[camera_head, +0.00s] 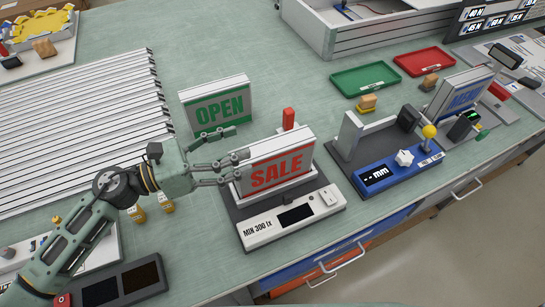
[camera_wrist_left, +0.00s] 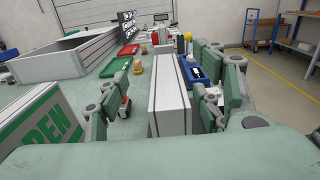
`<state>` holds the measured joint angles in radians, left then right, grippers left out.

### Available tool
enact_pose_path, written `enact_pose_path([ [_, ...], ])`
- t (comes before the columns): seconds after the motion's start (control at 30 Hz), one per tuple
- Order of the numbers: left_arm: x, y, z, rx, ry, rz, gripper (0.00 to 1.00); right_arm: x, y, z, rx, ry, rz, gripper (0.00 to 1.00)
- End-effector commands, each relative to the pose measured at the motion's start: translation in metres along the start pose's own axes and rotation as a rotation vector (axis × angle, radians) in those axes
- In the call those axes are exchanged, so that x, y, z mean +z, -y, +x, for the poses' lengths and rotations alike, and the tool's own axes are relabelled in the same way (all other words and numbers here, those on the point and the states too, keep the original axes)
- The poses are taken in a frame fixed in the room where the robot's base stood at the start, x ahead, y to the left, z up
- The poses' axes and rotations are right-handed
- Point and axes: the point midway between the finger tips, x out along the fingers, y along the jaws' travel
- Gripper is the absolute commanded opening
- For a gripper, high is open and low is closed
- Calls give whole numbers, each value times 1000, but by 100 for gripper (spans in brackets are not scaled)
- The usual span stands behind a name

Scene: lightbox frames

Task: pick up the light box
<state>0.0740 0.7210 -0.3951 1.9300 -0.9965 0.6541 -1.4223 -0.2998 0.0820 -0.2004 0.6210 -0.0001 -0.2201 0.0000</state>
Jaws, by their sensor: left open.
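A white light box with a red SALE sign (camera_head: 276,172) stands upright on a grey test stand (camera_head: 290,218) labelled MIN 300 lx. My left gripper (camera_head: 232,162) is open at the left edge of this box. In the left wrist view, the white box (camera_wrist_left: 170,108) stands between the spread fingers of the left gripper (camera_wrist_left: 158,105), seen edge-on; I cannot tell whether either finger touches it. A light box with a green OPEN sign (camera_head: 220,107) stands just behind the gripper. A third one with a blue sign (camera_head: 458,94) stands at the right. My right gripper is not in view.
A blue-fronted measuring device (camera_head: 398,172) with a yellow knob stands right of the SALE stand. A green tray (camera_head: 365,79) and a red tray (camera_head: 424,62) lie behind it. White slatted panels (camera_head: 85,130) cover the left bench. The bench's front edge is close to the stand.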

Motion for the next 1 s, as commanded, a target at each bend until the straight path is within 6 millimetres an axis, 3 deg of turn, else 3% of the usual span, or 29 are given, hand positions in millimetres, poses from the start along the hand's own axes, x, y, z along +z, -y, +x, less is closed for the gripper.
enact_pose_path([
  [0.3, -28, 0, 0, 0, 0, 0, 61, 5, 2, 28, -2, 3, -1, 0],
  [0.7, -85, 0, 0, 0, 0, 0, 61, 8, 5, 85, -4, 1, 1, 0],
  [0.83, -94, 0, 0, 0, 0, 0, 61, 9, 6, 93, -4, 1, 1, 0],
  [1.0, -91, 0, 13, -1, 3, -1, 61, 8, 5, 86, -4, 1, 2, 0],
])
